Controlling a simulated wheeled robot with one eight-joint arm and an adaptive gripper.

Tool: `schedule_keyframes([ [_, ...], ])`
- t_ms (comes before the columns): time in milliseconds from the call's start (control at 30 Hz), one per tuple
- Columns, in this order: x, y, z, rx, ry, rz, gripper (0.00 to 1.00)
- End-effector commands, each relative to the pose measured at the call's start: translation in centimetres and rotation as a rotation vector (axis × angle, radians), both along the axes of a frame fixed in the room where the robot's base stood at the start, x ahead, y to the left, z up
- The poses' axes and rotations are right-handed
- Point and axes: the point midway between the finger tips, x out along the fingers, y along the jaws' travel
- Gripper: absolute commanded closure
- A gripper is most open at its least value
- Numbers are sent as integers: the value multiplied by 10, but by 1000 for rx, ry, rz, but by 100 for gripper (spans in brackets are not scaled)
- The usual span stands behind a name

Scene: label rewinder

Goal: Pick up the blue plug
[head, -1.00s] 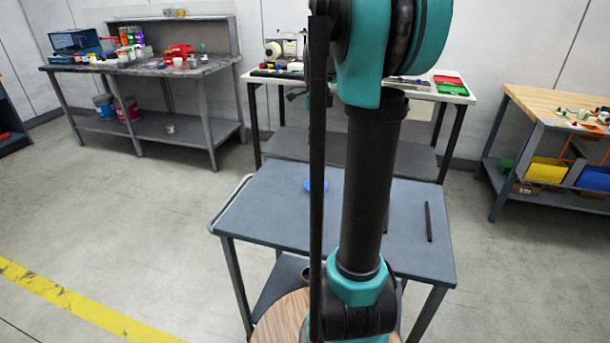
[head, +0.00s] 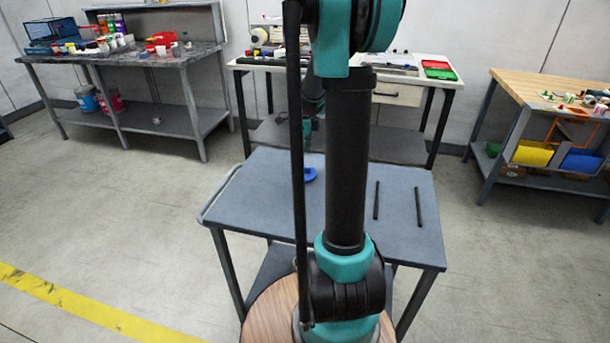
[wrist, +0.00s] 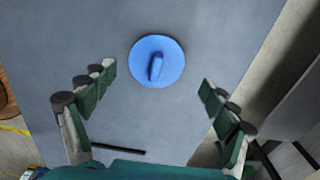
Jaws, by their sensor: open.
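The blue plug (wrist: 170,66) is a round disc with a raised grip bar, lying flat on the grey cart top (wrist: 60,40). In the head view the plug (head: 310,174) shows near the back middle of the cart top (head: 262,205), partly behind my arm. My gripper (wrist: 157,85) is open and empty in the wrist view. Its two green fingers spread left and right, with the plug ahead of the gap between them and apart from both. In the head view my gripper is mostly hidden behind my arm.
Two thin black rods (head: 377,200) lie on the right half of the cart; one also shows in the wrist view (wrist: 118,149). A white table (head: 455,62) with red and green trays stands behind. Benches stand at left (head: 110,52) and right (head: 520,90).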

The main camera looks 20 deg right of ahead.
Motion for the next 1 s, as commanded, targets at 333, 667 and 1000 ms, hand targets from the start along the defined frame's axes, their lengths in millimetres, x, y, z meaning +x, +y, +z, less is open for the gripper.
schedule_keyframes([
  [333,-4,1,-44,0,0,0,14],
  [667,-5,1,-49,0,0,0,14],
  [1000,-5,1,-49,0,0,0,55],
])
